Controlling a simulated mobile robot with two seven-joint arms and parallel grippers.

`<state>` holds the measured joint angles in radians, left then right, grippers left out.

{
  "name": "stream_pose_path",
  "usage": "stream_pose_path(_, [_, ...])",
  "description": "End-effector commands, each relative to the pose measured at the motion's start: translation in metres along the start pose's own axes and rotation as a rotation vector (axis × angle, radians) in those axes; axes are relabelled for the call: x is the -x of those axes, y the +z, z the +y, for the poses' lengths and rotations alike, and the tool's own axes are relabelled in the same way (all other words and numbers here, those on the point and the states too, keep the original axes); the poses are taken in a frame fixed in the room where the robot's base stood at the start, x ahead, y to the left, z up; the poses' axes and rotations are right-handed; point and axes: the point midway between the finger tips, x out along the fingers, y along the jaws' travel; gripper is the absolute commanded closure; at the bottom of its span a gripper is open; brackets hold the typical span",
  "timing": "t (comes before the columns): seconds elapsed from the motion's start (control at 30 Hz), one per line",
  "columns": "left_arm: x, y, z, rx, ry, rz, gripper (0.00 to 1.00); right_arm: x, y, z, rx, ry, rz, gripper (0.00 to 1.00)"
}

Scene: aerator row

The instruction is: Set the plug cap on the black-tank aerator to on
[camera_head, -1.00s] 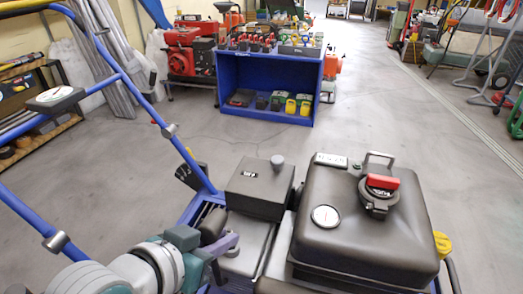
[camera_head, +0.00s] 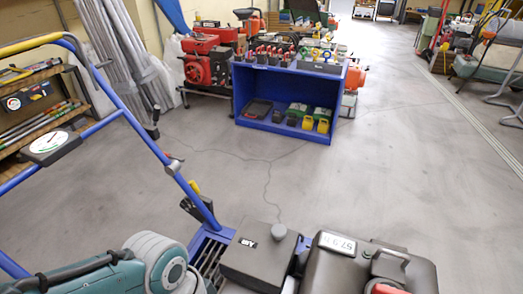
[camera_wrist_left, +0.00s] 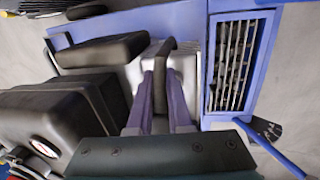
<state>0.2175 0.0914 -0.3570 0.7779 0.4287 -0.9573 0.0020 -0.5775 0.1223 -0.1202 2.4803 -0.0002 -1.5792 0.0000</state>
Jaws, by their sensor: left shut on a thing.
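The black-tank aerator fills the bottom of the head view, its black tank (camera_head: 335,272) partly cut off at the lower right. The tank also shows in the left wrist view (camera_wrist_left: 55,112), with a round white gauge on it. My left gripper (camera_wrist_left: 162,78) has two purple fingers, shut on a narrow dark piece (camera_wrist_left: 166,50), which looks like the plug cap, above a pale grey engine surface. The fingers hide part of it, and I cannot tell whether it is seated. In the head view my left arm shows at lower left, but its fingers do not. My right gripper is in neither view.
A black box (camera_head: 254,258) stands beside the tank; a blue-framed grille (camera_wrist_left: 236,65) lies right of the fingers. A blue handle bar (camera_head: 150,145) rises at left. A blue shelf cart (camera_head: 285,100) and red engine (camera_head: 207,62) stand behind. Floor between is clear.

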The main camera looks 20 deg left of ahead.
Motion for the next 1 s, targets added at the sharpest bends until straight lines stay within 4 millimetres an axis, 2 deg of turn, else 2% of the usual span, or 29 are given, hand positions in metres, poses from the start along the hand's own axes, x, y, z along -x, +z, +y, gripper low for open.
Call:
stream_pose_path(0.03, [-0.004, -0.005, 0.001, 0.009, 0.006, -0.02, 1.0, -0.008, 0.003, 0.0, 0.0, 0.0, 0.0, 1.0])
stream_pose_path(0.2, [-0.013, 0.002, -0.001, 0.035, 0.012, -0.158, 1.0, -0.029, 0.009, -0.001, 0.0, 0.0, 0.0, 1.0])
stream_pose_path(0.5, [-0.017, 0.007, -0.002, 0.068, 0.019, -0.334, 1.0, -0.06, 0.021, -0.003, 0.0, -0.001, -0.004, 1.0])
stream_pose_path(0.7, [-0.017, 0.009, -0.002, 0.078, 0.02, -0.394, 1.0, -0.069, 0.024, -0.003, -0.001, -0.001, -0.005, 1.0])
stream_pose_path(1.0, [-0.017, 0.012, -0.004, 0.083, 0.017, -0.419, 1.0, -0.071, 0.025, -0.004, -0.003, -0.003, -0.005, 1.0])
